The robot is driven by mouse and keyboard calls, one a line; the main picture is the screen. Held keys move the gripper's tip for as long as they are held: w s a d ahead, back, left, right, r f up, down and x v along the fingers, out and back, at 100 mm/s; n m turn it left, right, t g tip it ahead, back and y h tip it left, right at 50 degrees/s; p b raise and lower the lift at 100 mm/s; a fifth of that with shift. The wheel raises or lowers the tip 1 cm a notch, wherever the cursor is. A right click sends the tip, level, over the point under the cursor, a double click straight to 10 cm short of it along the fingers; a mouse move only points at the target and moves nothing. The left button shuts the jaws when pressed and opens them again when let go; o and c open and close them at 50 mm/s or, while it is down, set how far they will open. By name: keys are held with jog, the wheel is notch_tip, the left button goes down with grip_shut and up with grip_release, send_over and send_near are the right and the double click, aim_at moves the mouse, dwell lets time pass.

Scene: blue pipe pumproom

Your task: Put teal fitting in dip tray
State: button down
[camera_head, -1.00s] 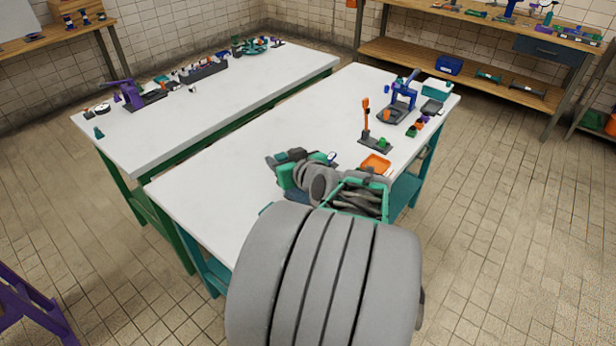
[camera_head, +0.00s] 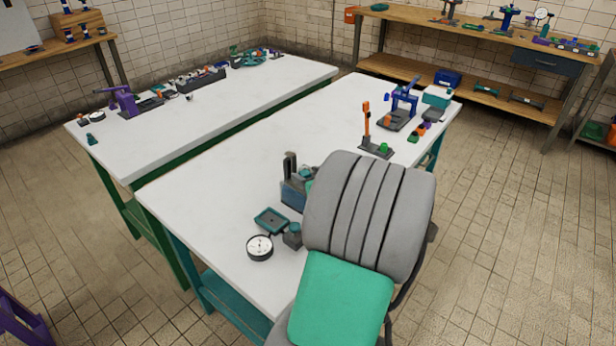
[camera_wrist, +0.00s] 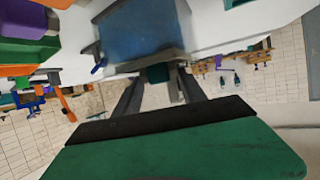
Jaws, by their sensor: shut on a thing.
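In the wrist view my gripper (camera_wrist: 158,85) is shut on a small dark teal piece, the teal fitting (camera_wrist: 157,72), seen between its fingertips. Only part of the fitting shows. In the head view my gripper and the fitting are hidden behind my arm. A shallow dark teal tray (camera_head: 271,220), which looks like the dip tray, lies on the near white table. It looks empty. I cannot identify the tray in the wrist view. A large blue block (camera_wrist: 140,35) fills the space just beyond the fitting; I cannot tell whether they touch.
A round gauge (camera_head: 260,247) and a dark block with a teal top (camera_head: 293,235) stand close to the tray. A blue and grey fixture (camera_head: 296,190) stands behind, partly covered by my arm. The near table's left half (camera_head: 190,190) is clear. A blue press (camera_head: 402,105) stands farther back.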

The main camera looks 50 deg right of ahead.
jog(key=c, duration=0.7)
grip_release()
jog(key=shift+f, duration=0.1)
jog(key=shift+o, duration=0.2)
jog(key=shift+r+p, duration=0.35)
jog(key=v, duration=1.2)
jog(key=shift+b, duration=0.4)
jog(key=shift+f, duration=0.15)
